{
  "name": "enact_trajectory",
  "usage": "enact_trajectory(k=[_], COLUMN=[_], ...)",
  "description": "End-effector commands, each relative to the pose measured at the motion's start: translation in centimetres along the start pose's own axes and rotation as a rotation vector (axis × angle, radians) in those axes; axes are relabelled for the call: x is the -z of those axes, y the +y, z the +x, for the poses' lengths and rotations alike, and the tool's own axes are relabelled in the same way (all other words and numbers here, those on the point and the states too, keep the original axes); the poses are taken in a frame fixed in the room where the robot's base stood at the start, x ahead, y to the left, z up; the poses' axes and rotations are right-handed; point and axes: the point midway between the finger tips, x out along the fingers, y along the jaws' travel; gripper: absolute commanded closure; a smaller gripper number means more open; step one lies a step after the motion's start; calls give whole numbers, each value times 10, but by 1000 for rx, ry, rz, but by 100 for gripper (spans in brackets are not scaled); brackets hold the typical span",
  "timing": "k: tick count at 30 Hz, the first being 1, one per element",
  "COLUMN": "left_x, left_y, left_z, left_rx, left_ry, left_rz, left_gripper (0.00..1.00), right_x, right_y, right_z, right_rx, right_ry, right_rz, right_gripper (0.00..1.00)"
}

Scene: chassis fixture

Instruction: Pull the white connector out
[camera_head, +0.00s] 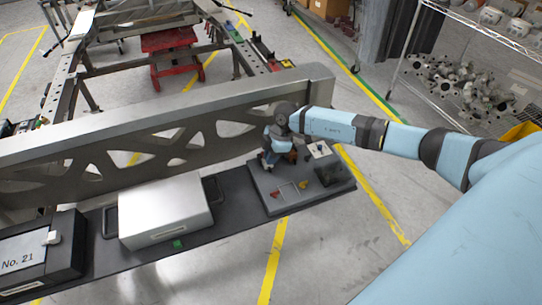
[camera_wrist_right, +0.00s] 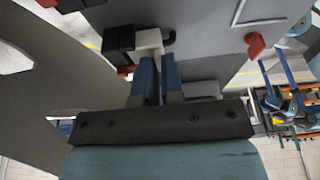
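The white connector (camera_wrist_right: 149,42) shows in the right wrist view, against a black block (camera_wrist_right: 119,42), with a short dark piece at its right end. My right gripper (camera_wrist_right: 161,62) has its two blue fingers close together at the connector's lower edge; they appear shut on a white part of it. In the head view the right gripper (camera_head: 269,158) points down over the grey fixture board (camera_head: 263,190), and the connector is hidden there by the wrist. My left gripper is not in view.
The long metal beam (camera_head: 100,142) stands close behind the gripper. On the board sit a dark block (camera_head: 328,175) and small red parts (camera_head: 303,183). A silver case (camera_head: 165,210) and a black box marked No. 21 (camera_head: 65,260) stand to the left. The floor in front is clear.

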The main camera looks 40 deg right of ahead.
Motion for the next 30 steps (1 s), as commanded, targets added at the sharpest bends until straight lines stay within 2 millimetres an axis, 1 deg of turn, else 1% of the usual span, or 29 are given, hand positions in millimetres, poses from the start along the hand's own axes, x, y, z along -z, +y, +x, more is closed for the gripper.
enact_trajectory(k=[11,27,28,29,30], left_x=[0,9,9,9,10], left_y=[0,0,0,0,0], left_z=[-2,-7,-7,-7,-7], left_rx=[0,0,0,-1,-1], left_ry=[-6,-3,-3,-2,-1], left_rz=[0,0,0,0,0], left_gripper=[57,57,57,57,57], right_x=[0,0,0,0,0], right_y=[-4,-15,-15,-15,-15], right_z=[-1,0,0,0,0], right_rx=[1,1,1,1,1], right_ry=[0,0,0,0,0], right_rz=[0,0,0,0,0], right_gripper=[100,100,88,81,72])
